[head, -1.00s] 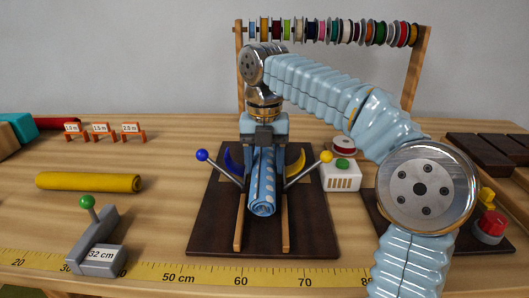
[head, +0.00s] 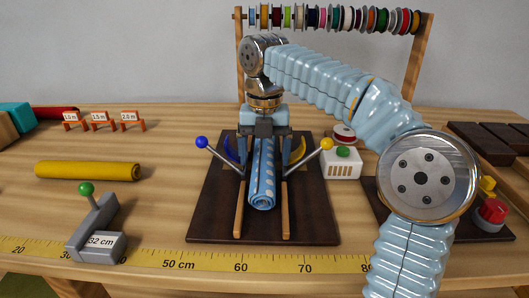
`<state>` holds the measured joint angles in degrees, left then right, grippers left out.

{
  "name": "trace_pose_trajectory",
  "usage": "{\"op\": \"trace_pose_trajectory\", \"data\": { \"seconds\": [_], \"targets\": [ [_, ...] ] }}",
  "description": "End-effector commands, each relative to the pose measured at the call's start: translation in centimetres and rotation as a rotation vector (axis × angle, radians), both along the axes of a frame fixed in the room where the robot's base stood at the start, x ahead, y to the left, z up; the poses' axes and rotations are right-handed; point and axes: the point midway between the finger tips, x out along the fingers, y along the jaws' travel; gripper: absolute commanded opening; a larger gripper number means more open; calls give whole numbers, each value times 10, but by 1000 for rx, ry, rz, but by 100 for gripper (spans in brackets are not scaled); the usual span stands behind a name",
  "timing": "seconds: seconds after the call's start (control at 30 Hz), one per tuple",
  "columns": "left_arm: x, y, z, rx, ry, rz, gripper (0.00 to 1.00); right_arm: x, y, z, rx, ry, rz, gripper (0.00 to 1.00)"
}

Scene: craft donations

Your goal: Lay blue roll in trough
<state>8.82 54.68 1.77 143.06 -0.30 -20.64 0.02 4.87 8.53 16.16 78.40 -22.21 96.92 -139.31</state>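The blue roll with pale dots (head: 262,184) lies lengthwise in the trough, between its two wooden rails (head: 239,211) on a dark brown board (head: 310,210). Its near end shows a spiral. My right gripper (head: 265,144) is over the roll's far end, pointing down, with its fingers apart on either side of it. The fingertips are partly hidden, and I cannot tell whether they touch the roll. My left gripper is not in view.
Levers with a blue knob (head: 201,142) and a yellow knob (head: 327,143) flank the trough. A yellow roll (head: 87,171) and a grey stop with a green knob (head: 95,230) are at left. A white box with a green button (head: 343,165) stands right. A measuring tape (head: 210,262) runs along the front.

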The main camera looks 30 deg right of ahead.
Motion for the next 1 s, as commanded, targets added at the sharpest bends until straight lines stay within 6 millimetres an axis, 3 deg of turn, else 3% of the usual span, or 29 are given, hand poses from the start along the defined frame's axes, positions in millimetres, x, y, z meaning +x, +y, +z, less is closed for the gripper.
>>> {"op": "trace_pose_trajectory", "data": {
  "seconds": [0.17, 0.43, 0.6, 1.0],
  "targets": [
    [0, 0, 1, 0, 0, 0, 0, 0, 0, 4, 0, 0, 0, 87],
    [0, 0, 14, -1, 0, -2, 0, 1, 0, 50, 1, -3, 0, 87],
    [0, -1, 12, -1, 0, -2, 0, 1, 0, 69, 1, -2, 1, 87],
    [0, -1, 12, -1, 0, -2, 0, 0, 0, 75, 0, 0, 0, 87]
  ]
}}
